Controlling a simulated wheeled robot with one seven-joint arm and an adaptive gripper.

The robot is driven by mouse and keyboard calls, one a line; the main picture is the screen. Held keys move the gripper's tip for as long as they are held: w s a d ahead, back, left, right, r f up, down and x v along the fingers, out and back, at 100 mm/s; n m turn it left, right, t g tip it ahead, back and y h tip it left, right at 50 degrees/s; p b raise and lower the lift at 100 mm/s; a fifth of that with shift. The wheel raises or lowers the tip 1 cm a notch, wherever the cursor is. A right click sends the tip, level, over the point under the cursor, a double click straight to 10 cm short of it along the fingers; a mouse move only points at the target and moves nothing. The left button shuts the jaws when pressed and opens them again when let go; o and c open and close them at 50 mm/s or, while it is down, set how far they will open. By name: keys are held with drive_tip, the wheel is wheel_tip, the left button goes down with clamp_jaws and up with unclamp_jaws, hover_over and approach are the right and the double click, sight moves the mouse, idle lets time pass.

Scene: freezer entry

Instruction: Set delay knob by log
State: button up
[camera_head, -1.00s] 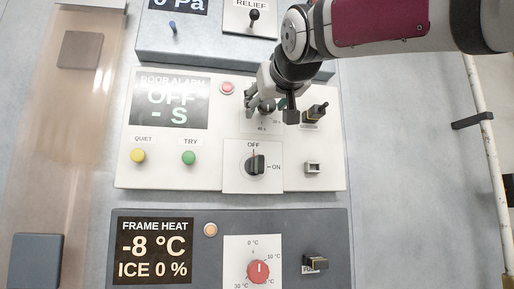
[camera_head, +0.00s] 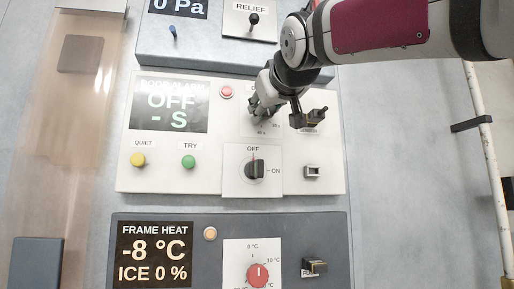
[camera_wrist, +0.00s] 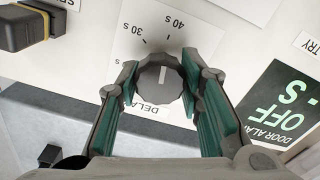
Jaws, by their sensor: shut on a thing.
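The delay knob (camera_wrist: 160,82) is a dark round ridged knob with a white pointer line. It sits on a white plate (camera_wrist: 193,27) marked DELAY, with 30 s and 40 s marks readable. My gripper (camera_wrist: 160,75) has its green-lined fingers on both sides of the knob and is shut on it. In the head view my gripper (camera_head: 262,108) covers the knob on the door alarm panel. The door alarm display (camera_head: 168,107) reads OFF and - S. No log is seen in these frames.
Below the delay plate is a black OFF/ON switch (camera_head: 255,169), its pointer line toward OFF. The frame heat panel (camera_head: 190,219) lies below.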

drive_tip(key=n+p, duration=0.1)
drive_tip(key=n, duration=0.4)
drive_tip(key=shift+p, duration=0.4)
drive_tip(key=shift+a+n+p, duration=0.1)
drive_tip(key=shift+n+p, duration=0.7)
drive_tip(key=shift+n, duration=1.5)
drive_tip(key=o, duration=1.2)
drive_tip(key=shift+f, duration=0.1)
drive_tip(key=shift+c, duration=0.2)
drive_tip(key=v, duration=1.2)
